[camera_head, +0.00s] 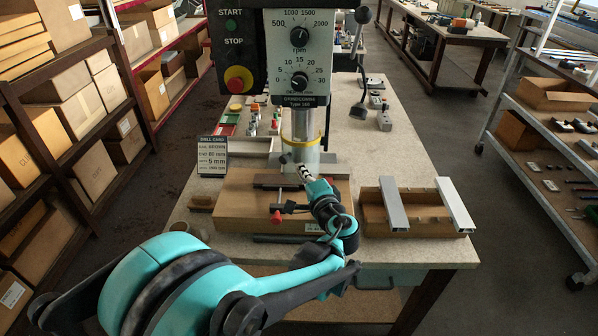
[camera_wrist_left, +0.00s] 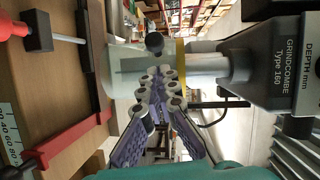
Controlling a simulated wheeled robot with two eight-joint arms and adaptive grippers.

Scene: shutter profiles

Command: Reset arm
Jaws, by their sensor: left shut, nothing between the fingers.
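My left arm (camera_head: 190,275) reaches in from the lower left, and its left gripper (camera_head: 304,172) is at the drill press column, just above the wooden fixture. The gripper is shut with nothing in it; its linked fingers (camera_wrist_left: 157,88) also show in the left wrist view, in front of the drill's pale cylinder. The drill press has a control panel (camera_head: 300,45) with knobs, and a quill (camera_head: 302,130) with a yellow ring. The wooden fixture (camera_head: 236,210) lies under it with a red-tipped clamp (camera_head: 277,217). My right gripper is not in view.
Two pale metal profiles (camera_head: 393,205) (camera_head: 455,203) lie across a wooden block (camera_head: 415,220) on the right of the bench (camera_head: 400,150). A drill card (camera_head: 212,156) stands at the left. Shelves with boxes (camera_head: 90,170) are left, a rack (camera_head: 550,140) right.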

